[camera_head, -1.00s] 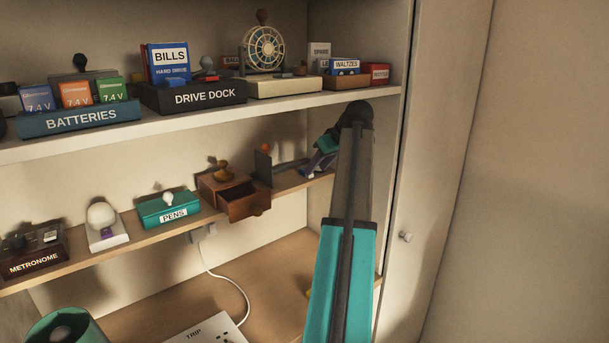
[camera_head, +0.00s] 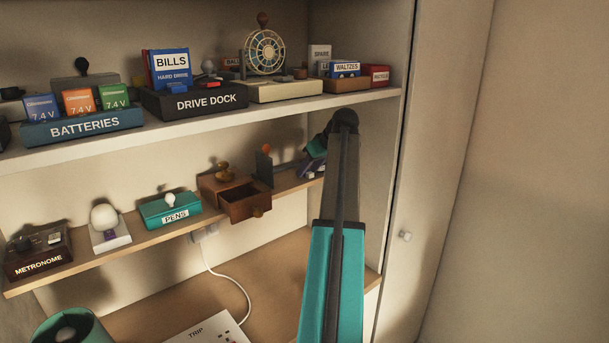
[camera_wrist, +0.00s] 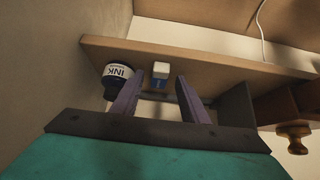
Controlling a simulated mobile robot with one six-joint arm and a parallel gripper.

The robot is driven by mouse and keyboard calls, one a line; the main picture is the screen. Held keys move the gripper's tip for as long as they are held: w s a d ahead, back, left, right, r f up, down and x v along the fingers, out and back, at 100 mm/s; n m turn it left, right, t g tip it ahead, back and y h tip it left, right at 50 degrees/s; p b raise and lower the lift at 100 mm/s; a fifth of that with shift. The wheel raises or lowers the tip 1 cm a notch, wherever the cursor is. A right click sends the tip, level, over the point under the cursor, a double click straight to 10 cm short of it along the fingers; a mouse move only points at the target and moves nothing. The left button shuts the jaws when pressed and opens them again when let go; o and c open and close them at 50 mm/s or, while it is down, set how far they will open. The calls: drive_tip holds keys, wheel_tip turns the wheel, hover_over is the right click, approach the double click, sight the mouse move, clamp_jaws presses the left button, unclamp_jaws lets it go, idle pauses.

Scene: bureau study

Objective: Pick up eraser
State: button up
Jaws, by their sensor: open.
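The eraser appears to be the small block with a white top and blue lower part (camera_wrist: 160,72), standing on the wooden shelf in the wrist view. My gripper (camera_wrist: 160,80) is open. Its two purple fingers show on either side of the block in that picture, with nothing clamped between them; the remaining distance is hard to tell. In the head view my gripper (camera_head: 312,170) is at the right end of the lower shelf, partly covered by my arm. The eraser cannot be made out there.
An ink jar (camera_wrist: 117,75) stands close beside the left finger in the wrist view. A dark upright plate (camera_wrist: 237,104) is on the right. A wooden box with an open drawer (camera_head: 245,202) is left of my gripper in the head view. The upper shelf (camera_head: 300,105) runs above.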

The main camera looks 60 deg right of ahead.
idle(0.3)
clamp_jaws()
drive_tip(key=shift+r, duration=0.2)
drive_tip(key=shift+r+b, duration=0.4)
drive_tip(key=shift+b, duration=0.1)
drive_tip(key=shift+s+r, duration=0.1)
drive_tip(key=shift+s, duration=0.1)
drive_tip(key=s+a+b, duration=0.2)
drive_tip(key=s, duration=0.6)
drive_tip(key=s+a+b, duration=0.3)
drive_tip(key=s, duration=0.5)
drive_tip(key=shift+s+a, duration=0.35)
